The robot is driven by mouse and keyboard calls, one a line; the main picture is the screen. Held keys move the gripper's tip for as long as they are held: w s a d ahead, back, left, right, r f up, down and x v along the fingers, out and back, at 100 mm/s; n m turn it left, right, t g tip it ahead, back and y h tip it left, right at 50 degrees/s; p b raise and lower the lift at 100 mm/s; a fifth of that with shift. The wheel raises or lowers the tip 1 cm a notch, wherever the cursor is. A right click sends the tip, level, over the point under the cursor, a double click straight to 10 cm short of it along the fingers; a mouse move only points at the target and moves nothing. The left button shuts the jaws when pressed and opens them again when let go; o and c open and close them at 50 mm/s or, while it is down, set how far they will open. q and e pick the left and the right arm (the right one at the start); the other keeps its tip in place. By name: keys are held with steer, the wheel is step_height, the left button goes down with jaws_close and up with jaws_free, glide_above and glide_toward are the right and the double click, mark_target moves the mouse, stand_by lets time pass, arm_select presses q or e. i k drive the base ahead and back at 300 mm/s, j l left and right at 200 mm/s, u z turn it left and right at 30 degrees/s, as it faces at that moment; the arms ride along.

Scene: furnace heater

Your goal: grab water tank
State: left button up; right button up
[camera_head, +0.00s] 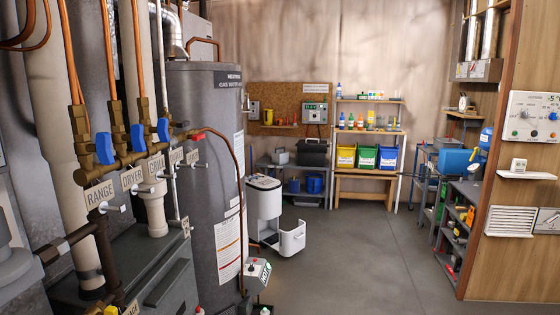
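A white upright appliance (264,198) that looks like a dehumidifier stands on the floor just right of the big grey cylinder. A white bucket-like tank (291,239) sits low at its front right, apparently pulled partly out of its base. I cannot tell whether it is fully separate. The tall grey cylinder (205,150) with labels, like a water heater, stands at left centre and hides part of the appliance's left side. Neither of my grippers is in view.
Copper pipes, blue valves (105,148) and a grey cabinet (150,270) crowd the left. A small white-and-green box (257,273) sits by the cylinder's foot. Shelves with bins (367,157) line the back; a tool rack (460,215) stands right. The grey floor (360,265) in the middle is clear.

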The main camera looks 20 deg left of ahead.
mark_target(279, 156)
steer(key=i+u, duration=0.15)
steer(key=i, duration=2.05)
steer(key=i+u, duration=0.1)
steer(key=i, duration=0.9)
steer(key=i+l+u, duration=0.1)
steer(key=i, duration=0.9)
steer(key=i+j+z, duration=0.1)
steer(key=i+z, duration=0.25)
steer(key=i, duration=1.65)
steer(key=i+j+u, duration=0.1)
steer(key=i+u, duration=0.2)
steer(key=i, duration=0.2)
steer(key=i+u, duration=0.3)
steer(key=i, duration=0.2)
steer(key=i+l+u, duration=0.15)
steer(key=i+u, duration=0.15)
steer(key=i, duration=0.2)
steer(key=i+l+u, duration=0.3)
steer(key=i, duration=0.15)
